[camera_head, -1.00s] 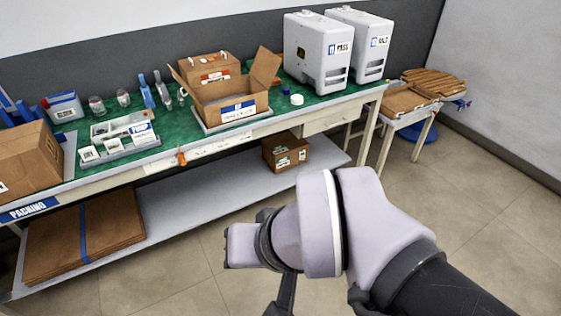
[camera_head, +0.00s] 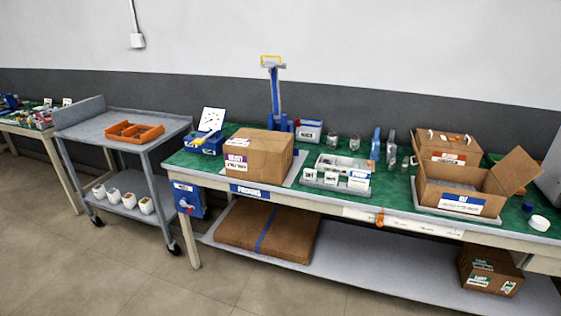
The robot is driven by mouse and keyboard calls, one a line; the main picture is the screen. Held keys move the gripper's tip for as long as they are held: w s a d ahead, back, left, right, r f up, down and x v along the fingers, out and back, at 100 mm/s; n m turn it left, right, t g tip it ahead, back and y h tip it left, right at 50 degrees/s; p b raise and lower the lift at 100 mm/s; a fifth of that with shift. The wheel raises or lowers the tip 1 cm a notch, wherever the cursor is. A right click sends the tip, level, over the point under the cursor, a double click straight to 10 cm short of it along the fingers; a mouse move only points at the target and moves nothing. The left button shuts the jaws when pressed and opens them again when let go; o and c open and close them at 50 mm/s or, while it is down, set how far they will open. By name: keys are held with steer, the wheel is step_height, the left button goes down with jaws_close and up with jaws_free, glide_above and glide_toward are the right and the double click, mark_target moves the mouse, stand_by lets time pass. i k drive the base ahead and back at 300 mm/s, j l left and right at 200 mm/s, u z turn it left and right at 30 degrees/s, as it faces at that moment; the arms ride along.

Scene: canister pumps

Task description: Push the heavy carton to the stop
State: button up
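A closed brown carton (camera_head: 266,156) sits on the green-topped packing bench (camera_head: 340,208), near its left end. It has a white and purple label on its front, too small to read, and stands on a pale flat plate. I cannot tell whether it is the heavy one. A second closed carton (camera_head: 448,142) stands at the back right, behind an open carton (camera_head: 462,187). A small carton (camera_head: 489,271) sits on the lower shelf. I cannot make out a stop. My gripper is out of view.
A grey wheeled cart (camera_head: 115,128) with an orange tray (camera_head: 134,132) stands left of the bench. A blue dial scale (camera_head: 206,142) and a blue upright stand (camera_head: 274,92) are near the carton. A white parts tray (camera_head: 343,171) is to its right. Floor in front is clear.

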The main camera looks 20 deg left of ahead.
mark_target(263, 155)
steer(key=i+j, duration=0.15)
steer(key=j, duration=0.35)
steer(key=i+j, duration=0.15)
steer(key=j, duration=0.35)
steer(key=i+j, duration=0.15)
steer(key=j, duration=0.3)
steer(key=i+j, duration=0.1)
steer(key=j, duration=0.4)
steer(key=i+j, duration=0.15)
steer(key=j, duration=0.35)
steer(key=i+j, duration=0.15)
steer(key=j, duration=0.35)
steer(key=i+j, duration=0.15)
steer(key=j, duration=0.3)
steer(key=i+j, duration=0.15)
steer(key=j, duration=0.35)
steer(key=z, duration=0.05)
